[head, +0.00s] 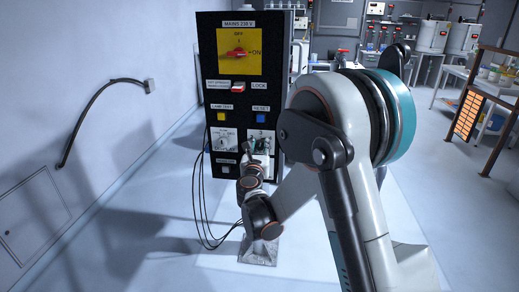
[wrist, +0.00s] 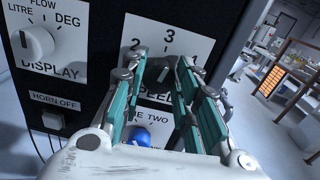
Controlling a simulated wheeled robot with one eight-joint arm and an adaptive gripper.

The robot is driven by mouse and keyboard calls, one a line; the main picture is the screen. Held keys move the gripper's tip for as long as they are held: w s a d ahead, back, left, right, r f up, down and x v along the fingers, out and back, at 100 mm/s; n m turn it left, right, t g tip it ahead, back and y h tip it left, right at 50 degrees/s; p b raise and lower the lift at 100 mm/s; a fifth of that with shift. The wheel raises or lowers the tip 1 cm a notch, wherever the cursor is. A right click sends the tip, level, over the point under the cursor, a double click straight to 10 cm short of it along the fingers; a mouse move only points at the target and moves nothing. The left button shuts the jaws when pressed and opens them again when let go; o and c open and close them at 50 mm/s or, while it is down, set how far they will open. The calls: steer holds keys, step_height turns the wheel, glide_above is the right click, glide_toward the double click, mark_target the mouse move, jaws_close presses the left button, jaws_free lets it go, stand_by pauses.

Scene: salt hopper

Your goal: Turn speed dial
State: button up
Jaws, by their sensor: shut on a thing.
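The speed dial (wrist: 163,74) is in the wrist view on a white plate marked 1, 2, 3 and SPEED (wrist: 184,38). Only a small dark part of its knob shows between the fingers. My gripper (wrist: 161,62) has its teal fingers on either side of the knob and is shut on it. The fingers hide part of the plate, and I cannot tell which number the dial points to. In the head view my gripper (head: 257,144) is at the lower right of the black control panel (head: 228,98), over the speed plate (head: 262,134).
Left of the speed dial is a white display dial (wrist: 38,42), with a horn-off switch (wrist: 53,120) below it. A blue knob (wrist: 150,135) sits just under the speed plate. Black cables (head: 200,200) hang left of the panel. A shelf rack (head: 482,105) stands at right.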

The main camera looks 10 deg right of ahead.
steer(key=m, duration=0.4)
steer(key=shift+m+b, duration=0.3)
steer(key=m, duration=0.4)
steer(key=shift+m, duration=0.4)
steer(key=o, duration=1.1)
steer(key=shift+f, duration=0.1)
steer(key=shift+c, duration=0.2)
steer(key=v, duration=1.2)
steer(key=shift+a+f, duration=0.1)
